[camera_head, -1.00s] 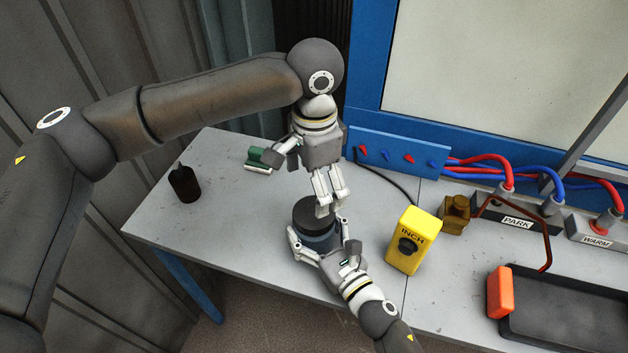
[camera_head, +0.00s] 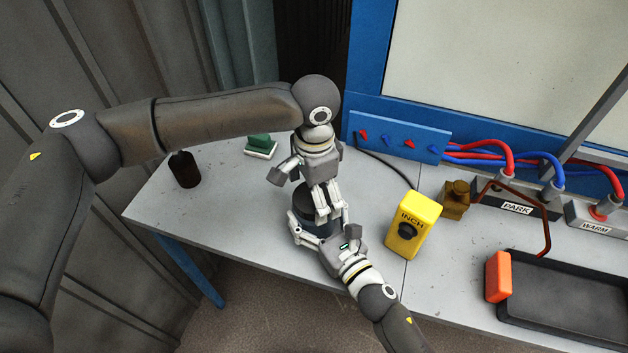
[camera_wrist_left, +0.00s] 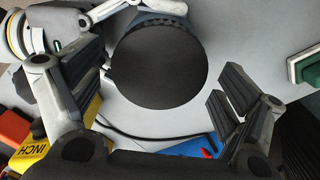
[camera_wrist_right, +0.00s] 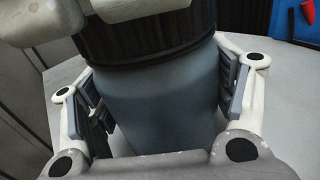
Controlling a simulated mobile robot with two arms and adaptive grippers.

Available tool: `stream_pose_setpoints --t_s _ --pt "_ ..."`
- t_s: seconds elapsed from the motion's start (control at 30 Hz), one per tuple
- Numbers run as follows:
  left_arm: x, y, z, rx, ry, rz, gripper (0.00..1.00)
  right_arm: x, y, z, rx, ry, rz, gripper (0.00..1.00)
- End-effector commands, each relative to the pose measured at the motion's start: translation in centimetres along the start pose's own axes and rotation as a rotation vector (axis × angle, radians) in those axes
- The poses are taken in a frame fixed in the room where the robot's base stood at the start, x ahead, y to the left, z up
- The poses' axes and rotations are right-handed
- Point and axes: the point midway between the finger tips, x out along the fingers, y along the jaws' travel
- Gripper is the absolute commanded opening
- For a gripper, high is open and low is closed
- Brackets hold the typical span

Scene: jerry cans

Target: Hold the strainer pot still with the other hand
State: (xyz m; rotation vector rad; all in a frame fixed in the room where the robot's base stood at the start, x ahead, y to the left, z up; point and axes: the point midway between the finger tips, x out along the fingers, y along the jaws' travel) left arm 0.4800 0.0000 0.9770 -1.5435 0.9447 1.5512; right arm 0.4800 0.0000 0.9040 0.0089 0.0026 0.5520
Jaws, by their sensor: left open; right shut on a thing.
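The strainer pot is a blue-grey cylinder with a black ribbed lid (camera_head: 303,200), standing upright near the table's front edge. Its body (camera_wrist_right: 165,110) fills the right wrist view. My right gripper (camera_head: 320,229) is shut around the pot's body, one finger on each side. My left gripper (camera_head: 328,213) is open and points down at the lid from above. In the left wrist view the round lid top (camera_wrist_left: 160,65) lies between the spread fingers, with a gap beside the right-hand one. The left fingers hide part of the pot in the head view.
A yellow INCH box (camera_head: 412,225) and a brass-brown block (camera_head: 455,203) stand right of the pot. A dark bottle (camera_head: 185,170) and a green-and-white item (camera_head: 260,146) are to the left. A black tray (camera_head: 570,300) lies at right. Bare table lies left of the pot.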

Motion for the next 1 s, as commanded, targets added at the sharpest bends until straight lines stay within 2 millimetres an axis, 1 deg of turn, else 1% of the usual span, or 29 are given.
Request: stream_pose_setpoints --t_s 0.3,0.33,0.6,0.7,0.83,0.87,1.0 --pt "0.3 0.02 -0.03 0.001 0.001 0.0 0.93 -0.02 0.0 -0.07 0.001 0.001 0.0 0.1" --pt "0.29 0.02 -0.04 0.001 0.001 0.0 0.92 -0.02 0.0 -0.07 0.001 0.001 0.0 0.1" --pt "0.27 0.02 -0.04 0.001 0.001 0.0 0.57 -0.02 0.0 -0.07 0.001 0.001 0.0 0.1" --pt "0.27 0.02 -0.04 0.001 0.001 0.0 0.46 -0.02 0.0 -0.07 0.001 0.001 0.0 0.1" --pt "0.26 0.02 -0.04 0.001 0.001 0.0 0.46 -0.02 0.0 -0.07 0.001 0.001 0.0 0.1" --pt "0.26 0.02 -0.04 0.001 0.001 0.0 0.76 -0.02 0.0 -0.07 0.001 0.001 0.0 0.1" --pt "0.26 0.02 -0.04 0.001 0.001 0.0 0.94 -0.02 0.01 -0.07 0.001 0.001 0.0 0.1"
